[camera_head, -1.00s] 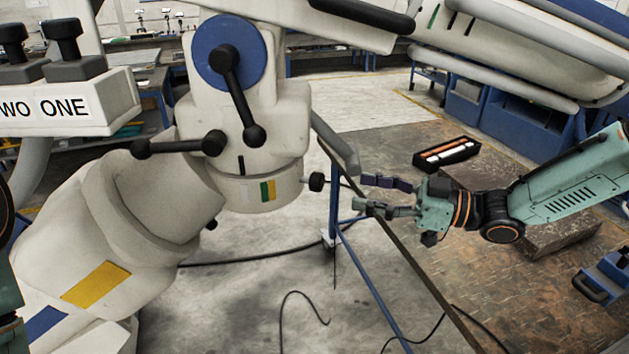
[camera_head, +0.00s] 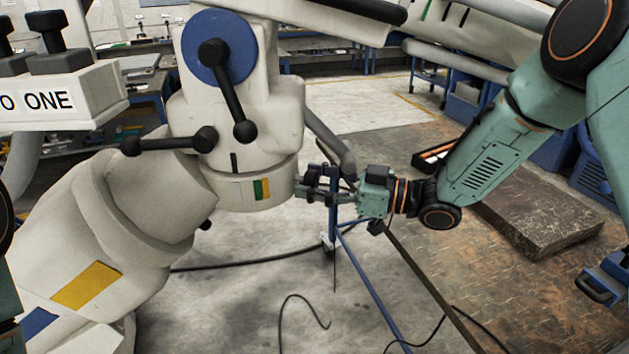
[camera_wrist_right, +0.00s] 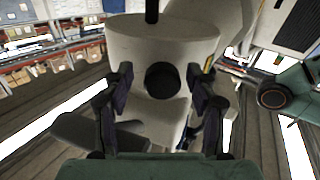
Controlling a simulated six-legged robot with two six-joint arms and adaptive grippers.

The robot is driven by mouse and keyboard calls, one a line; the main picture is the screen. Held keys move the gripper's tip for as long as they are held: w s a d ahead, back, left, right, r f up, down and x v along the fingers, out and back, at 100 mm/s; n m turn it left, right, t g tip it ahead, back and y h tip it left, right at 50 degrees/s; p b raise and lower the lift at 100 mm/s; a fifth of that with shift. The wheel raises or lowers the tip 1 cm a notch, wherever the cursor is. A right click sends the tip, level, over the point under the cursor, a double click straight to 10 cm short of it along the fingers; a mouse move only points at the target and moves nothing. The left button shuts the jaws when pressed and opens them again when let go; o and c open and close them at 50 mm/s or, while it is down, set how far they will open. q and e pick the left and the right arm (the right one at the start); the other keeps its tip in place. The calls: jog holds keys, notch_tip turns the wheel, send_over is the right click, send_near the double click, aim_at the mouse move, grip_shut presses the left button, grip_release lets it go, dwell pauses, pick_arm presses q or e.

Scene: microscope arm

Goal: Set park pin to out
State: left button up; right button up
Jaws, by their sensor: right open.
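The park pin (camera_wrist_right: 162,79) shows in the right wrist view as a round black knob on the pale collar of the microscope arm (camera_wrist_right: 163,36). In the head view the microscope arm (camera_head: 240,120) is a large cream jointed body, and my right fingers largely cover the pin at the right side of its striped collar (camera_head: 262,189). My right gripper (camera_head: 308,184) is open, its fingers on either side of the knob. The wrist view shows gaps between the knob and both fingers, so it is not gripped. My left gripper is not in view.
A grey bent handle (camera_head: 331,143) hangs just above my right gripper. Black lever knobs (camera_head: 228,90) stick out on the microscope arm. A blue stand (camera_head: 372,284) and cables are below. A brown slab (camera_head: 545,215) lies at the right.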

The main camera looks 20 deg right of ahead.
jog(key=shift+a+r, duration=0.1)
jog(key=shift+a, duration=0.4)
jog(key=shift+d, duration=0.35)
jog(key=c, duration=0.6)
jog(key=shift+a, duration=0.1)
grip_shut()
